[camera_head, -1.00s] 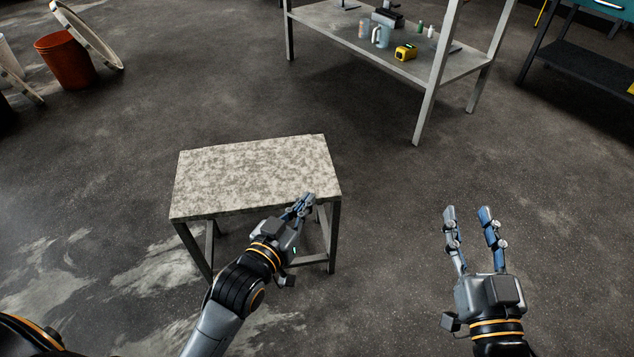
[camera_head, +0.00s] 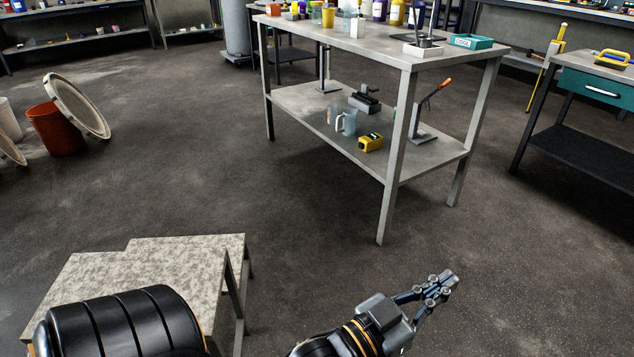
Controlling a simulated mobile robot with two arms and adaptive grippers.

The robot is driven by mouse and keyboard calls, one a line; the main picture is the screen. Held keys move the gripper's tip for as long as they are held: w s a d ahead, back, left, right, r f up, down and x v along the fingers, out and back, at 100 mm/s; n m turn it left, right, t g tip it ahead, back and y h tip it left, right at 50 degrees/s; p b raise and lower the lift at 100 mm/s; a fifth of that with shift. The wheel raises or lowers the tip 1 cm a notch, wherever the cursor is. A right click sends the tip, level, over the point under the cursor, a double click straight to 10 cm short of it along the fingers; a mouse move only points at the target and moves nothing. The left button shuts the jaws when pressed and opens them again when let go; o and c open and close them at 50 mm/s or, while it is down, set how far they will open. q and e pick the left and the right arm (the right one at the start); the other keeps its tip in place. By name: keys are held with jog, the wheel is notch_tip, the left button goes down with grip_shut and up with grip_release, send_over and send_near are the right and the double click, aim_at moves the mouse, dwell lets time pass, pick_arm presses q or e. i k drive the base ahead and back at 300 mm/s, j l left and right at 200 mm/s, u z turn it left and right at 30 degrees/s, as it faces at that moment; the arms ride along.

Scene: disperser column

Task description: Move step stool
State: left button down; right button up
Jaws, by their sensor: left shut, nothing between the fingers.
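The step stool (camera_head: 190,248) stands on the floor at the lower left of the head view. It has a speckled pale top in two overlapping sections and dark metal legs. My left arm covers its near part, and the bottom edge of the picture cuts it off. My left gripper (camera_head: 440,287) is at the lower centre-right, over bare floor. It is well to the right of the stool and apart from it. Its fingers are together with nothing between them. My right gripper is out of view.
A two-level metal workbench (camera_head: 400,62) stands ahead, with a yellow tape measure (camera_head: 370,142) and a jug on its lower shelf. A teal-drawer bench (camera_head: 600,88) is at the right. An orange bucket (camera_head: 54,131) is at the left. Open floor lies between.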

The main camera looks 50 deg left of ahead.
aim_at(201, 268)
jog(key=i+l+u, duration=0.1)
jog(key=i, duration=0.35)
jog(key=i+l, duration=0.1)
jog(key=i, duration=0.35)
jog(key=i+u, duration=0.15)
jog(key=u, duration=0.3)
jog(key=i+u, duration=0.2)
jog(key=u, duration=0.25)
jog(key=i+u, duration=0.2)
jog(key=u, duration=0.3)
jog(key=i+l+u, duration=0.1)
jog(key=u, duration=0.35)
jog(key=i+u, duration=0.15)
jog(key=u, duration=0.35)
jog(key=i+l+u, duration=0.1)
jog(key=u, duration=0.4)
jog(key=i+l+u, duration=0.1)
jog(key=u, duration=0.4)
jog(key=l+u, duration=0.2)
jog(key=u, duration=0.3)
jog(key=i+l+u, duration=0.1)
jog(key=u, duration=0.4)
jog(key=l, duration=0.1)
